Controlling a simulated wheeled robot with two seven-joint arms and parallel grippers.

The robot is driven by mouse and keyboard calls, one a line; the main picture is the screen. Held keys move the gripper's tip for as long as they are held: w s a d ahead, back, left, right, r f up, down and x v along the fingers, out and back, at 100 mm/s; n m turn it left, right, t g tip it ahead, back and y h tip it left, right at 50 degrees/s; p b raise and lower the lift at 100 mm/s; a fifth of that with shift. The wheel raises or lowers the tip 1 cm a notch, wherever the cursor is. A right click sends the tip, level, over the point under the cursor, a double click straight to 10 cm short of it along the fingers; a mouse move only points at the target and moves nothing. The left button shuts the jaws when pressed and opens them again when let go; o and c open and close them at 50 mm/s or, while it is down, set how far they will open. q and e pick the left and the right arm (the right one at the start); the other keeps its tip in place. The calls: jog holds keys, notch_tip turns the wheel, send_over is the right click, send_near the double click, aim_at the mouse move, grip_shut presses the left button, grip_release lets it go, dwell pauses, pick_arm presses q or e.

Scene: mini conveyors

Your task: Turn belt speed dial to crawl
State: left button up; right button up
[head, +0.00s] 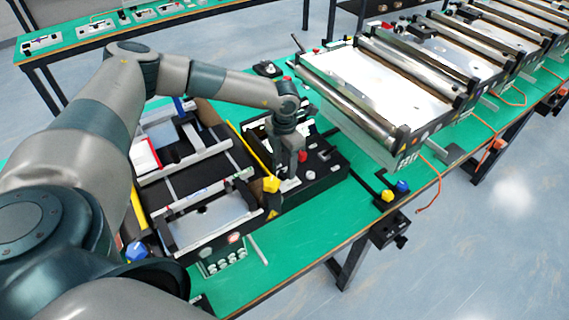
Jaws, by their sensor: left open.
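A black control box (328,166) stands on the green table, beside the near end of the conveyor row. A red button (302,156) and small pale controls (323,154) show on its top. I cannot tell which control is the belt speed dial, and part of the top is hidden behind my gripper. My left gripper (290,184) points down over the left part of the box. It is open, its fingertips close to the box top. Whether they touch or surround a control is too small to tell. My right gripper is out of view.
A black framed unit (180,168) with pale plates lies left of the box, with a yellow bar between them. Roller conveyors (375,85) run to the upper right. Yellow and blue knobs (388,196) sit at the table's front edge. Bare green tabletop (310,232) lies in front.

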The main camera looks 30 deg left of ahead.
pick_arm(q)
jog(key=shift+f, duration=1.1)
jog(key=shift+c, duration=0.4)
jog(key=c, duration=1)
jog(key=shift+o, duration=0.2)
